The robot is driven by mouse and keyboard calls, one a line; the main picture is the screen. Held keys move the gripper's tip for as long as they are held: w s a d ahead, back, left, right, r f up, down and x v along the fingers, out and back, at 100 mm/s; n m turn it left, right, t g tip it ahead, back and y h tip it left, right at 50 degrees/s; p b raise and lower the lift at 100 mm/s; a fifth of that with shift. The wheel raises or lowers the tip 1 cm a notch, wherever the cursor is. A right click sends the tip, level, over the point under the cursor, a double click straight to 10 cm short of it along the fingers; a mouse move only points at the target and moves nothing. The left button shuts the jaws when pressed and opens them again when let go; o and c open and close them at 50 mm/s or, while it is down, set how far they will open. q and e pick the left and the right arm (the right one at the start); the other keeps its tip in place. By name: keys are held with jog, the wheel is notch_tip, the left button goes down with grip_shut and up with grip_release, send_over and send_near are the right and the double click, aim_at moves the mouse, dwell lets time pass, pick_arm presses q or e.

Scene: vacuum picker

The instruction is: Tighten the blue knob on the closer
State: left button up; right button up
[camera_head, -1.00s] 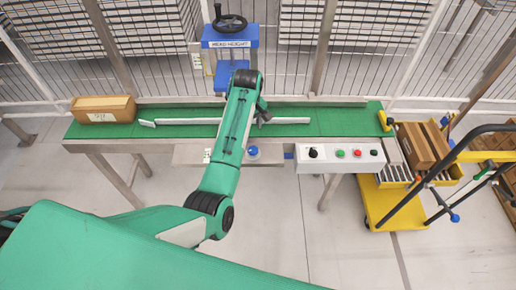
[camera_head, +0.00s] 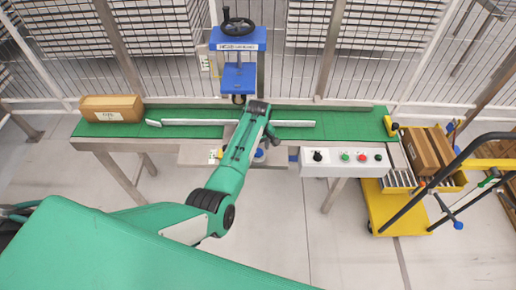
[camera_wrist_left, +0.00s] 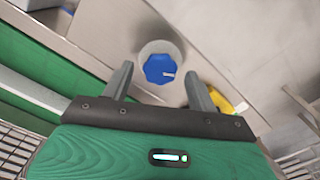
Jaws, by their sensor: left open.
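The blue knob (camera_head: 259,155) sits at the front edge of the closer's bench, partly hidden by my left arm. In the left wrist view the knob (camera_wrist_left: 158,69) shows from above, with a pale pointer mark, on a round grey base. My left gripper (camera_wrist_left: 157,82) is open, with one finger on each side of the knob in that view. Whether the fingers touch it cannot be told. In the head view the gripper (camera_head: 271,136) is mostly hidden by its own arm. The closer's blue frame (camera_head: 238,43) with a black handwheel stands behind. My right gripper is not in view.
A cardboard box (camera_head: 112,108) sits at the left end of the green belt (camera_head: 345,125). A white rail lies along the belt. A control box (camera_head: 343,162) with buttons is right of the knob. A yellow cart (camera_head: 395,213) with cartons stands at right.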

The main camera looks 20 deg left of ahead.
pick_arm(q)
jog(key=shift+f, duration=0.3)
jog(key=c, duration=1)
jog(key=shift+r, duration=0.1)
